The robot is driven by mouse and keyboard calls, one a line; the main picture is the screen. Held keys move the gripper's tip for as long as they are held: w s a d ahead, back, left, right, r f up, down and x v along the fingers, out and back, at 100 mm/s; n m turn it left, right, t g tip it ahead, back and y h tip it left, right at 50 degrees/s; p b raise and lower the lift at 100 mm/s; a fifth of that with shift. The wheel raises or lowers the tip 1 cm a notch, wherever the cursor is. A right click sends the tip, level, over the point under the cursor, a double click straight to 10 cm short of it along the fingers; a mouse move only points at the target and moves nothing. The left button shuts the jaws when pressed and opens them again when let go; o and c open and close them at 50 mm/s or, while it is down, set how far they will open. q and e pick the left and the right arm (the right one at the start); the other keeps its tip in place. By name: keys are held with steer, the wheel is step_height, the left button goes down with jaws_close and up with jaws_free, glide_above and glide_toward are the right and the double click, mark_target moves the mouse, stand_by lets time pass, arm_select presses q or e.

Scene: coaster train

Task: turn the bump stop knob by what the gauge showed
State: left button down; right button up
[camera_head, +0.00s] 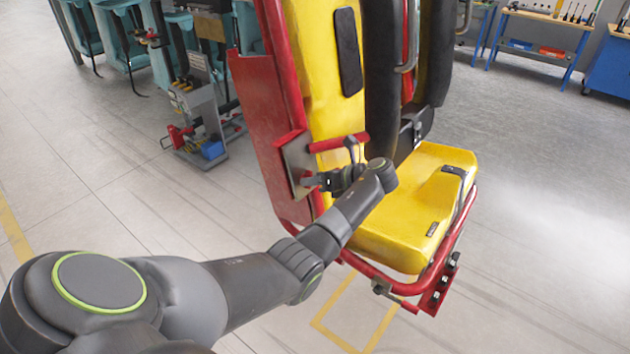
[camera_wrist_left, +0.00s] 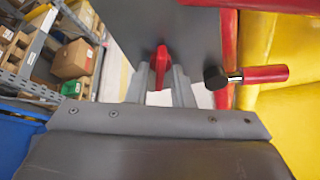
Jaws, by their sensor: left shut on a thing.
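My left gripper (camera_head: 314,181) reaches in from the left to a grey plate (camera_head: 297,158) on the side of the red and yellow coaster seat (camera_head: 417,195). In the left wrist view the fingers (camera_wrist_left: 161,88) are shut on a narrow red knob (camera_wrist_left: 160,58) that stands in front of the grey plate (camera_wrist_left: 185,35). The knob's lower part is between the fingers, and its upper part shows. To its right is a red rod (camera_wrist_left: 265,74) with a silver shaft and a round black end (camera_wrist_left: 215,78). I see no gauge that I can read. My right gripper is out of view.
A grey and red machine stand (camera_head: 197,105) is on the floor at the back left, by teal seats (camera_head: 185,40). A workbench (camera_head: 540,35) stands at the back right. In the left wrist view, shelves hold cardboard boxes (camera_wrist_left: 72,60). The floor around the seat is mostly clear.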

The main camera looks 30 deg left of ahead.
arm_select(q)
steer(key=shift+a+m+g, duration=0.1)
steer(key=shift+m+g, duration=0.2)
steer(key=shift+m, duration=0.3)
steer(key=c, duration=1.6)
jaws_free()
steer(key=shift+o, duration=0.3)
steer(key=shift+a, duration=0.25)
steer(key=shift+w+d, duration=0.1)
